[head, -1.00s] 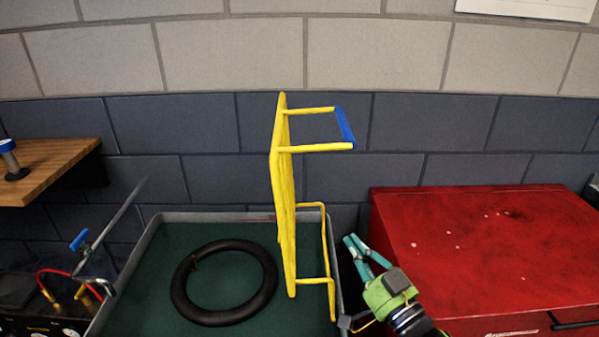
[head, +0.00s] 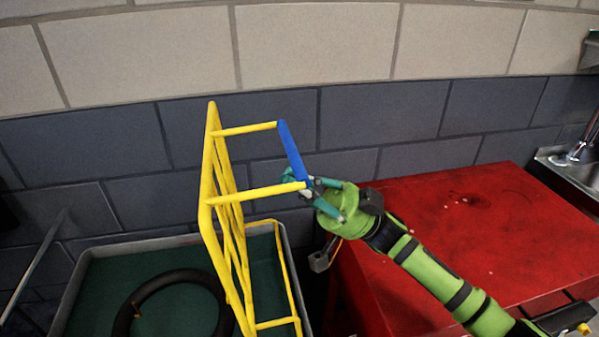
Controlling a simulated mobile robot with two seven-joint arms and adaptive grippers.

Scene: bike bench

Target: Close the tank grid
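The yellow tank grid (head: 208,217) stands upright, hinged side down, over the right part of the tank (head: 95,289). Two yellow bars stick out from its upper part, joined by a blue handle (head: 292,152). My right gripper (head: 302,186), green with teal fingers, is at the near, lower end of the blue handle. Part of a finger shows just behind the handle. The handle hides some of the fingertips, so I cannot tell whether they are closed on it. My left gripper is not in view.
A black tire tube (head: 127,312) lies in the green-bottomed tank. A red cabinet (head: 455,215) stands right of the tank, under my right arm. A metal sink (head: 572,168) is at the far right. A brick wall is behind.

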